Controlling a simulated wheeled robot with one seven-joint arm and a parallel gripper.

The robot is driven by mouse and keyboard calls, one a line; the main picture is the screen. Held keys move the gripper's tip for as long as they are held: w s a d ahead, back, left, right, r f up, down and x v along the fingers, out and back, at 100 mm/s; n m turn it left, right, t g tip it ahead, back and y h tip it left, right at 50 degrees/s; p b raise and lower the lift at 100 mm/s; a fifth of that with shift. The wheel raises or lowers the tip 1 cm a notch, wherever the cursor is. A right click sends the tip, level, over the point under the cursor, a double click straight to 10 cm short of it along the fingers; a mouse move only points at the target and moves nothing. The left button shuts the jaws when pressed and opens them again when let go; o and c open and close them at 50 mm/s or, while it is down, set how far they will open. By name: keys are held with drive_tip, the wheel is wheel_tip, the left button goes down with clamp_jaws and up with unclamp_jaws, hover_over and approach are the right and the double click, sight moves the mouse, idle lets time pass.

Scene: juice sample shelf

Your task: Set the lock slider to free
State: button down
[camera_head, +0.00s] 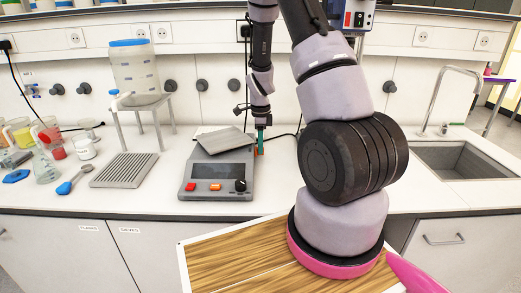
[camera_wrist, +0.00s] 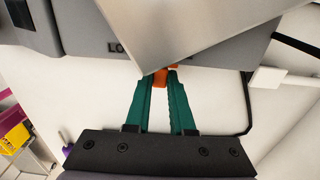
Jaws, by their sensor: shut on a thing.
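The grey device (camera_head: 217,172) with a tilted metal plate on top (camera_head: 226,140) stands on the counter. Its orange lock slider (camera_wrist: 160,79) shows in the wrist view at the device's side, partly under the plate's edge. Lettering starting "LO" is on that side, the rest covered by the plate. My gripper (camera_wrist: 159,75) has its two green fingertips closed around the slider. In the head view my gripper (camera_head: 260,141) is at the device's back right corner, and the slider cannot be made out there. Which position the slider is in cannot be told.
A black knob (camera_head: 240,186) and red and orange buttons are on the device's front. A sink (camera_head: 458,159) is at the right. A dark cable (camera_wrist: 246,104) runs beside my gripper.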

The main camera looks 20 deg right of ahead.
drive_tip(key=shift+w+d, duration=0.25)
drive_tip(key=shift+w, duration=0.3)
drive_tip(key=c, duration=0.8)
unclamp_jaws()
drive_tip(key=shift+w, duration=0.1)
drive_tip(key=shift+o, duration=0.2)
wheel_tip(320, 180, up, 11)
drive_tip(key=shift+f, duration=0.1)
